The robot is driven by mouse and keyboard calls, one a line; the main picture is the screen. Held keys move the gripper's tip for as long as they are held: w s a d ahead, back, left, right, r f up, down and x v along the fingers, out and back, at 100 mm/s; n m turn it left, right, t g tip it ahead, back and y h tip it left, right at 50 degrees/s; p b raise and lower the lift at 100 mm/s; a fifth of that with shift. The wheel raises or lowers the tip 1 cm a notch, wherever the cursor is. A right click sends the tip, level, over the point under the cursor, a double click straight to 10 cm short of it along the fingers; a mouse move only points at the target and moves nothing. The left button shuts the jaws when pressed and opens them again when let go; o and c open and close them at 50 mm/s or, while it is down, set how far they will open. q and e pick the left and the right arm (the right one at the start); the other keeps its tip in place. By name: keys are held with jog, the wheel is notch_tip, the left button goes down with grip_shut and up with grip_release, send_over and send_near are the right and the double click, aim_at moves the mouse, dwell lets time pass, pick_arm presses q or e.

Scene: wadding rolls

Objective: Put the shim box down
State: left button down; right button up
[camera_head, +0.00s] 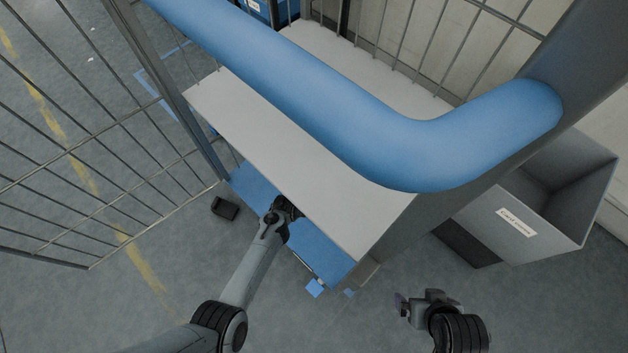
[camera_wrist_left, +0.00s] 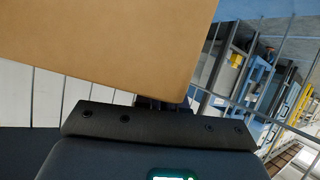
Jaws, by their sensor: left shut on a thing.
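A plain brown cardboard box, which I take for the shim box (camera_wrist_left: 110,45), fills the upper left and middle of the left wrist view. My left gripper (camera_head: 287,208) is shut on it; the fingertips are mostly hidden behind the box in the wrist view. In the head view this gripper reaches to the edge of a white shelf, over a blue lower surface (camera_head: 325,258), and the box is hidden there. I cannot tell whether the box touches anything below. My right gripper (camera_head: 408,303) is over the floor at the lower right, apart from the shelf; its jaw opening is unclear.
Wire mesh panels (camera_head: 90,150) stand left and behind. A grey labelled bin (camera_head: 535,205) is at right.

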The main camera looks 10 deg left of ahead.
pick_arm(q)
jog(key=shift+a+f, duration=0.15)
jog(key=s+a+f+b, duration=0.6)
jog(key=a+f+b, duration=0.3)
jog(key=a+f, duration=0.1)
jog(key=shift+f, duration=0.55)
jog(key=c, duration=1.2)
grip_release()
jog(key=shift+a, duration=0.15)
jog(key=shift+c, duration=0.2)
